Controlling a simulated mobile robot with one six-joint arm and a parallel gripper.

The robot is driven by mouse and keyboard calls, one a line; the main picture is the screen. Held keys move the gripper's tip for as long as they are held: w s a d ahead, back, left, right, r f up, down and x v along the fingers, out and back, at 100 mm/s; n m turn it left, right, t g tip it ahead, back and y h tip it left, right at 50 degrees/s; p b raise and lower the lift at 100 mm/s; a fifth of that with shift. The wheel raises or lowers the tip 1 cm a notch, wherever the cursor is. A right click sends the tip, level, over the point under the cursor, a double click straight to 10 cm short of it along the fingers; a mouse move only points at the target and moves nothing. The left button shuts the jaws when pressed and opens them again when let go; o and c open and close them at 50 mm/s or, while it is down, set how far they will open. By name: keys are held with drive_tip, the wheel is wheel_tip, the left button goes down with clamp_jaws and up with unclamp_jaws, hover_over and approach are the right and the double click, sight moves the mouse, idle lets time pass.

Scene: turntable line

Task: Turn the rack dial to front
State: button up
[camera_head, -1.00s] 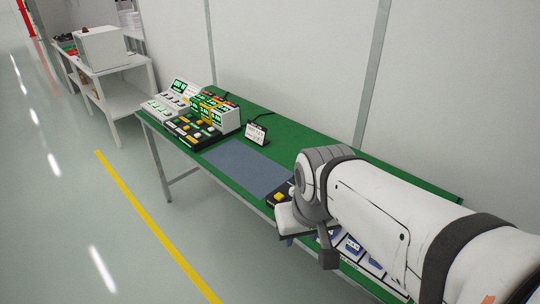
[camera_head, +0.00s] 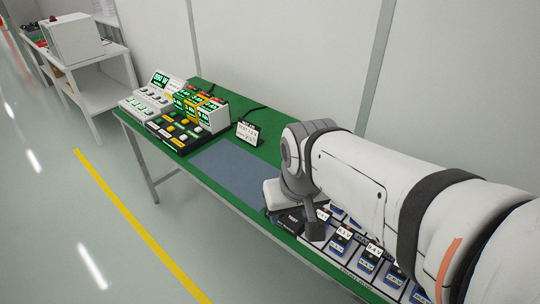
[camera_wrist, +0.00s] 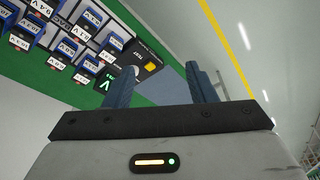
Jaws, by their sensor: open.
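My gripper (camera_wrist: 160,70) shows in the wrist view with two blue fingers spread apart and nothing between them. The box also shows in the head view (camera_head: 290,221), partly hidden by my wrist. A rack (camera_head: 346,266) of blue units with white voltage labels stands beside the box, partly behind my arm. It also shows at upper left in the wrist view (camera_wrist: 71,42). I cannot make out a rack dial.
The green table (camera_head: 268,120) carries a grey-blue mat (camera_head: 230,170), clear where visible. At its far end are a black button panel (camera_head: 172,135), lit display units (camera_head: 209,116) and a small sign (camera_head: 247,134). White shelving (camera_head: 92,82) stands beyond. Open floor lies left.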

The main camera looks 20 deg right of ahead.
drive_tip(key=shift+o, duration=0.2)
drive_tip(key=w+d+f+m, duration=0.2)
drive_tip(key=w+m, duration=0.1)
drive_tip(key=w, duration=0.3)
drive_tip(key=w+d+f+m+g, duration=0.1)
drive_tip(key=w+d+f+m, duration=0.1)
drive_tip(key=w, duration=0.5)
drive_tip(key=shift+d+f+m+g, duration=0.25)
drive_tip(key=shift+d+m+g, duration=0.05)
drive_tip(key=shift+d+m, duration=0.1)
drive_tip(key=w+d+f+m, duration=0.1)
drive_tip(key=w+d+f, duration=0.1)
drive_tip(key=f, duration=0.1)
drive_tip(key=w+d+f+m+g, duration=0.1)
drive_tip(key=w+f+m, duration=0.1)
drive_tip(key=w+f, duration=0.1)
drive_tip(key=w+d+f+m, duration=0.2)
drive_tip(key=w+f, duration=0.1)
drive_tip(key=shift+w+d+f+p, duration=0.25)
drive_tip(key=shift+d+f+p, duration=0.05)
drive_tip(key=shift+d+f, duration=0.1)
drive_tip(key=shift+w+d+f, duration=0.15)
drive_tip(key=shift+w+f, duration=0.1)
drive_tip(key=shift+f, duration=0.35)
wheel_tip(320, 180, down, 7)
drive_tip(key=shift+f+p, duration=0.2)
drive_tip(key=shift+p, duration=0.35)
drive_tip(key=shift+c, duration=0.5)
drive_tip(key=c, duration=0.9)
